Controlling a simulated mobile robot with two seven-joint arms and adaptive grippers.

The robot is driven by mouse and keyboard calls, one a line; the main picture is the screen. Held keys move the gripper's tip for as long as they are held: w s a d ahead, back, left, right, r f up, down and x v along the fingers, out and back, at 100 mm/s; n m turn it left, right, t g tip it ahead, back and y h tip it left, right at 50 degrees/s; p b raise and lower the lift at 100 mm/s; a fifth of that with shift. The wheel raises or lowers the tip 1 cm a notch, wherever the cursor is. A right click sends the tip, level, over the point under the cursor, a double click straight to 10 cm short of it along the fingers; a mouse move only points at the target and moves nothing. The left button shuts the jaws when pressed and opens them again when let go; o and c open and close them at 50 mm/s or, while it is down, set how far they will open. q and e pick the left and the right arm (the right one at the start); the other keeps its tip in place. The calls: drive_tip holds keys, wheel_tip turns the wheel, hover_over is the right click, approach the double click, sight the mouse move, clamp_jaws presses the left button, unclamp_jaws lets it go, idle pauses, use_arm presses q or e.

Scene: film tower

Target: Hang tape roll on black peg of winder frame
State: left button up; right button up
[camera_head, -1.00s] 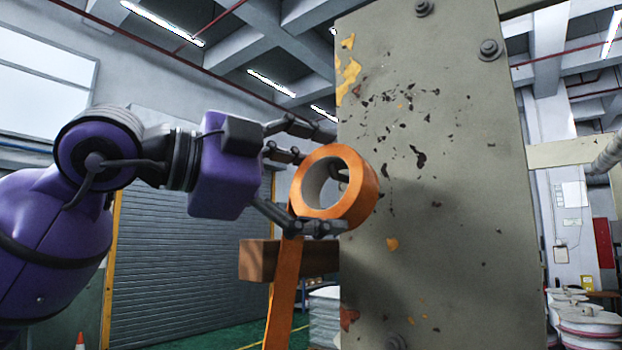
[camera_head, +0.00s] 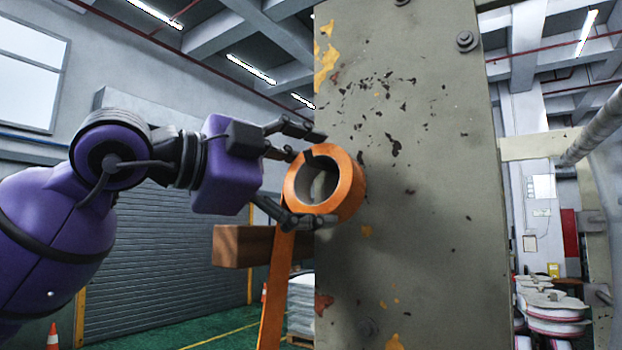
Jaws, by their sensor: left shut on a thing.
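An orange tape roll (camera_head: 346,190) hangs in front of the left part of the grey winder frame (camera_head: 430,180), its open hole turned mostly toward me. A loose orange tail of tape (camera_head: 274,290) drops from its lower left. My left gripper (camera_head: 313,178) is shut on the roll, with fingers at its upper rim and one under its lower rim. The gap between roll and frame is unclear. My right gripper is not in view.
A brown beam (camera_head: 235,246) sticks out left of the frame, behind the tape tail. A grey pipe (camera_head: 592,135) is at upper right. White and pink reels (camera_head: 556,315) stand at lower right. An orange cone (camera_head: 53,338) is at lower left.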

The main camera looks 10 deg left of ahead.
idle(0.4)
use_arm(q)
drive_tip(key=o, duration=1.2)
drive_tip(key=v, duration=1.2)
